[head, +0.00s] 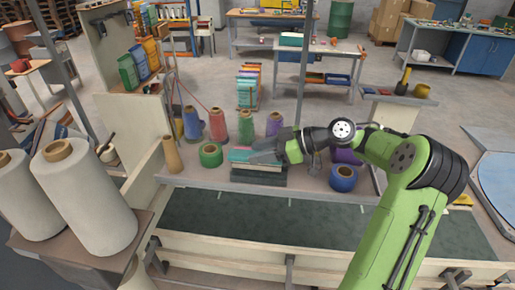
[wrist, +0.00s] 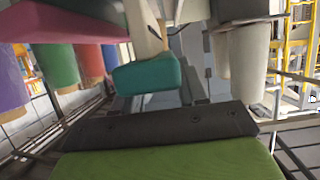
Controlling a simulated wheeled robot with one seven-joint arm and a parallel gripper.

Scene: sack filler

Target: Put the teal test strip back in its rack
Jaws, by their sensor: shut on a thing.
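The teal test strip (head: 239,156) shows in the head view at the left end of my gripper (head: 262,155), low over the middle of the bench. My gripper is shut on it; its fingertips partly hide it. A flat stack with a pale layer and a dark base (head: 258,174) lies just below; I cannot tell whether the strip touches it. In the wrist view a teal block (wrist: 147,76) shows in the middle, above a dark grey part. A stand of several coloured slats (head: 248,85) stands behind the bench; I cannot tell whether it is the rack.
A green tape roll (head: 211,155) lies left of the gripper, a blue roll (head: 343,178) right. A red cone (head: 218,125) and other cones stand behind. Large pale spools (head: 85,195) stand at the left. The dark front strip of the bench (head: 270,218) is clear.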

